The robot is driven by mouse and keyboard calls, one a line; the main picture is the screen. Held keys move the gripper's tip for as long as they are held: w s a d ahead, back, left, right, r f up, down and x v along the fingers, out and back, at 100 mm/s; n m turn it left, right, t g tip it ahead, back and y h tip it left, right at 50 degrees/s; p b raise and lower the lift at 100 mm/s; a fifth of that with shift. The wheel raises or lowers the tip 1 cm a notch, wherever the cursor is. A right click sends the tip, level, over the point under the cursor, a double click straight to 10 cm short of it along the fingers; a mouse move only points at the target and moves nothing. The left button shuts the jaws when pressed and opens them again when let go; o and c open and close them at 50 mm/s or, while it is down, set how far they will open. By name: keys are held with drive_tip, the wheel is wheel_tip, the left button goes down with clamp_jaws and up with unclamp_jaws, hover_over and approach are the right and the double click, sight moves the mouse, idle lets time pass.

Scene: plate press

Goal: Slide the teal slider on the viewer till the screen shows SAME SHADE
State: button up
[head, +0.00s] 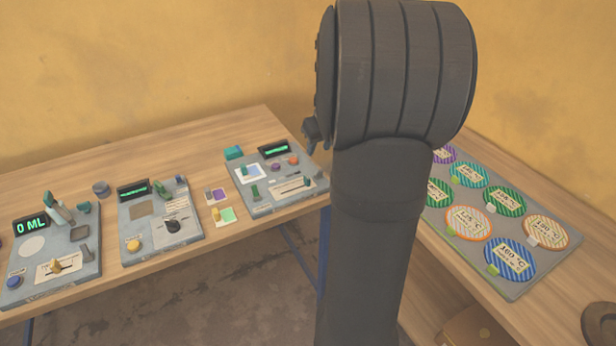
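The viewer is probably the grey panel (238,207) on the far right of the left-hand table, partly beside my arm. Its small dark screen (275,149) shows green text too small to read. A pale slotted strip (290,188) lies near its right side, with a small teal-green piece (307,180) at its right end that may be the teal slider. A dark green upright knob (255,193) and a white card with coloured patches (250,173) are also on this panel. My arm stands large in front; my gripper is not in view.
Two other grey panels stand to the left, one with a screen reading 0 ML (31,226), one with a black knob (173,226). Colour cards (228,216) lie between panels. A tray (540,272) of striped discs is at right.

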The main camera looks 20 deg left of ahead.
sight(308, 178)
drive_tip(key=x, duration=1.7)
clamp_jaws()
